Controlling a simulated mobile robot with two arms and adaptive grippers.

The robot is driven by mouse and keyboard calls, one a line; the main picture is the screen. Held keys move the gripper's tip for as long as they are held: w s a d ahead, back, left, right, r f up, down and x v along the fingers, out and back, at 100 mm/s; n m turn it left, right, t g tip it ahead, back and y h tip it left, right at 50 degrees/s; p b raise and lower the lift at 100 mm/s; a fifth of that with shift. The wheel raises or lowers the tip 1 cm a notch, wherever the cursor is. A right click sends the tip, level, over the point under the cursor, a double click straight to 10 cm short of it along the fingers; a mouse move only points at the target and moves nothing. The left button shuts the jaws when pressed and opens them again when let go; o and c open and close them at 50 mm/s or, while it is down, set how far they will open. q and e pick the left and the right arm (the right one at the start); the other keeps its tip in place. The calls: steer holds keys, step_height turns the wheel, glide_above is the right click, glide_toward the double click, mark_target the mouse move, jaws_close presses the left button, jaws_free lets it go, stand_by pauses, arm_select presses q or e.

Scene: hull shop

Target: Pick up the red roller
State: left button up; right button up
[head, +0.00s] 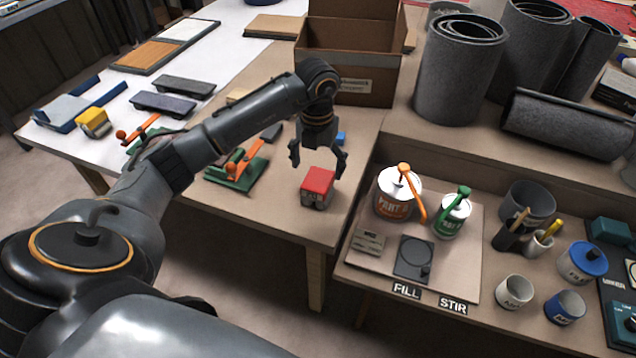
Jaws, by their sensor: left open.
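The red roller (318,182) looks like a small block with a red top and grey sides. It sits on the brown tabletop (290,218) near the table's front corner. My left gripper (318,163) is open, its two fingers spread and pointing down, just behind and above the roller in the head view. Nothing shows between the fingers, and I cannot tell whether either finger touches the roller. My right gripper is not in view.
Left of the roller is a green clamp with an orange handle (236,166). A cardboard box (350,60) stands behind the gripper. To the right are a paint can (395,197) and a green-topped can (452,218). A yellow block (93,122) lies far left.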

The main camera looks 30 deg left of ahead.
mark_target(318, 178)
arm_select(q)
step_height(318, 178, down, 5)
steer(key=shift+w+f+p, duration=0.1)
steer(key=shift+p, duration=0.4)
steer(key=c, duration=1.5)
steer(key=shift+c, duration=1.4)
steer(key=shift+r, duration=0.2)
